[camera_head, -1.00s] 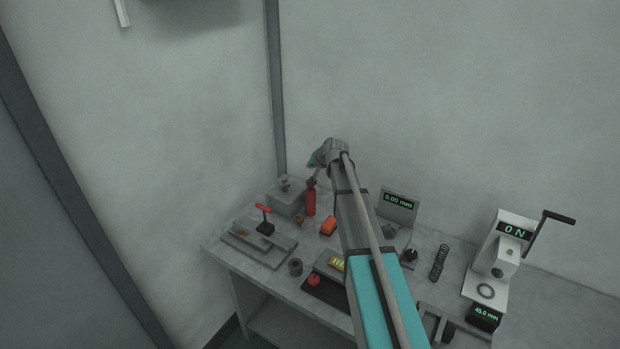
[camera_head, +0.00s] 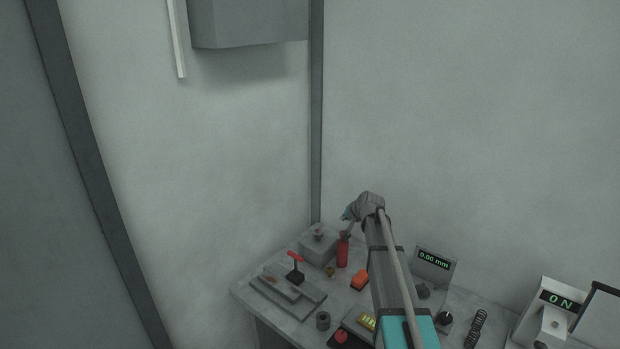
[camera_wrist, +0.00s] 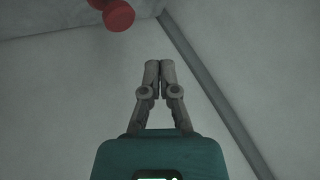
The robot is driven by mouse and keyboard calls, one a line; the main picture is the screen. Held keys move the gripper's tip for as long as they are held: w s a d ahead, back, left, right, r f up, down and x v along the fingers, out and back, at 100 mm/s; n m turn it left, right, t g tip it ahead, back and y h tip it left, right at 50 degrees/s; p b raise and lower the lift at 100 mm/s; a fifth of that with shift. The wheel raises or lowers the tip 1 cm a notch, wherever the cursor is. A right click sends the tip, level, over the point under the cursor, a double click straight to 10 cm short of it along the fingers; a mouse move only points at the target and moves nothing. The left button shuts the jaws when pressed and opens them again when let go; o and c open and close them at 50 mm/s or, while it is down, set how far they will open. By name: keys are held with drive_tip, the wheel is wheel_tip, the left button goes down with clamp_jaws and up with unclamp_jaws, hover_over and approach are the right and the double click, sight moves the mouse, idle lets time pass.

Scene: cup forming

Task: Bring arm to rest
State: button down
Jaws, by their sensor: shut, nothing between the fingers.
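My gripper (camera_wrist: 160,65) shows in the wrist view with its two grey fingers together and nothing between them. The fingers are mostly hidden there. A red object (camera_wrist: 110,14), partly cut off, shows at the top of the wrist view, apart from the fingers.
The bench (camera_head: 245,294) holds a grey block (camera_head: 318,246), a red-handled tool (camera_head: 295,268), an orange item (camera_head: 359,280), a display reading 0.00 mm (camera_head: 434,262), a spring (camera_head: 475,328) and a press reading 0 N (camera_head: 560,302). A grey box (camera_head: 248,22) hangs on the wall above.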

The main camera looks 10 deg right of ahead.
drive_tip(key=s+a+f+n+g+h, duration=0.1)
drive_tip(key=s+g, duration=0.1)
drive_tip(key=s, duration=1)
drive_tip(key=s+a+f+n+g+h, duration=0.1)
drive_tip(key=s+a+f+n+g, duration=0.1)
drive_tip(key=s, duration=1.1)
drive_tip(key=s+a+f+n+g+h, duration=0.1)
drive_tip(key=s+g, duration=0.3)
drive_tip(key=s, duration=0.9)
drive_tip(key=shift+a+f+n, duration=0.3)
drive_tip(key=shift+a+f, duration=0.3)
drive_tip(key=shift+a, duration=0.05)
drive_tip(key=shift+w, duration=0.15)
drive_tip(key=w+d+r+m+t+y+p, duration=0.1)
drive_tip(key=w+d+r+t, duration=0.1)
drive_tip(key=w, duration=1.1)
drive_tip(key=w+d+r+m+t+y+p, duration=0.1)
drive_tip(key=w+d+r+m+t, duration=0.1)
drive_tip(key=w, duration=1.1)
drive_tip(key=w+d+r+m+t+y+p, duration=0.1)
drive_tip(key=w+r+t, duration=0.3)
drive_tip(key=w, duration=0.9)
drive_tip(key=shift+d+r+m+p, duration=0.4)
drive_tip(key=shift+d+r, duration=0.05)
drive_tip(key=shift+r, duration=0.3)
drive_tip(key=shift+f, duration=0.15)
wheel_tip(320, 180, down, 8)
drive_tip(key=b, duration=0.8)
drive_tip(key=shift+f+b, duration=0.25)
drive_tip(key=shift+b, duration=0.15)
